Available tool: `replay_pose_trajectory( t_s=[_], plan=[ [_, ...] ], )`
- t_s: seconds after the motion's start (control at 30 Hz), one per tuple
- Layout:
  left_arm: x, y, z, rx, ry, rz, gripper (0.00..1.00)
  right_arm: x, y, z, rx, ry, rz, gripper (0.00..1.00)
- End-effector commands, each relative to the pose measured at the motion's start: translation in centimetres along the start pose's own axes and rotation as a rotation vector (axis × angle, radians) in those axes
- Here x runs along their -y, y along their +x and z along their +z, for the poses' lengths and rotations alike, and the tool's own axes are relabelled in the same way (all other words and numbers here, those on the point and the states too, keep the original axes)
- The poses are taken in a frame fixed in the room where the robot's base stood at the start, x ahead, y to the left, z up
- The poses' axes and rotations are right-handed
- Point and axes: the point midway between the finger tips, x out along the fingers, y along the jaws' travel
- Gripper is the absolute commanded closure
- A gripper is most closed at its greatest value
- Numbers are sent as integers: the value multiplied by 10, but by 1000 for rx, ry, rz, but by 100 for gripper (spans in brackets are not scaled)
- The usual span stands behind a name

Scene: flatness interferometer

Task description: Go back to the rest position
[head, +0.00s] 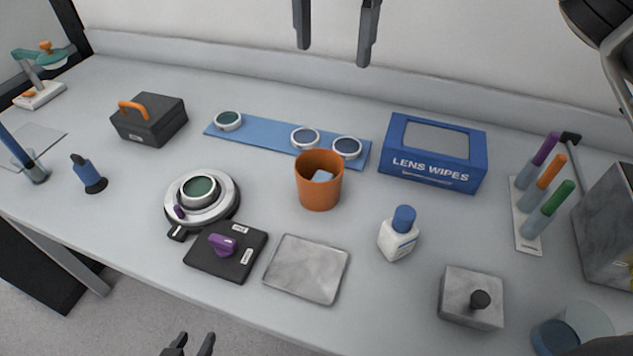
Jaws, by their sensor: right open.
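My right gripper (336,52) hangs in at the top centre, its two fingers wide apart and nothing between them. It is above the back of the bench, clear of everything on it. My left gripper (194,341) shows only its fingertips at the bottom edge, in front of the bench. They stand a little apart with nothing visible between them; the rest of it is out of frame. A round stage (226,207) holds a ringed green optic (199,188). A black plate with a purple knob (225,250) lies in front of the stage.
An orange cup (319,187), a blue strip (258,136) with ringed lenses, a lens wipes box (432,170), a white bottle (397,240) and a grey block (470,300) stand on the bench. A grey pad (306,268) lies near the front edge. Capped tubes (541,200) stand at right.

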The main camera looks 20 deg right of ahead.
Motion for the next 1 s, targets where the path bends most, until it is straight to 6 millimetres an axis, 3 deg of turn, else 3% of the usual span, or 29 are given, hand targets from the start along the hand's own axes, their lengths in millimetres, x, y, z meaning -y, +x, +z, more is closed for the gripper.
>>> replay_pose_trajectory(
  t_s=[0.27, 0.47, 1.0],
  plan=[
    [0, 0, 1, 2, 0, 1, 64, 0, -2, 0, 0, 0, 1, 30],
    [0, -1, 0, 3, 1, 1, 64, 0, 10, -1, 1, 2, 3, 30],
    [2, -6, -4, 11, 5, -6, 64, -1, 112, 0, 3, 1, 4, 30]
  ],
)
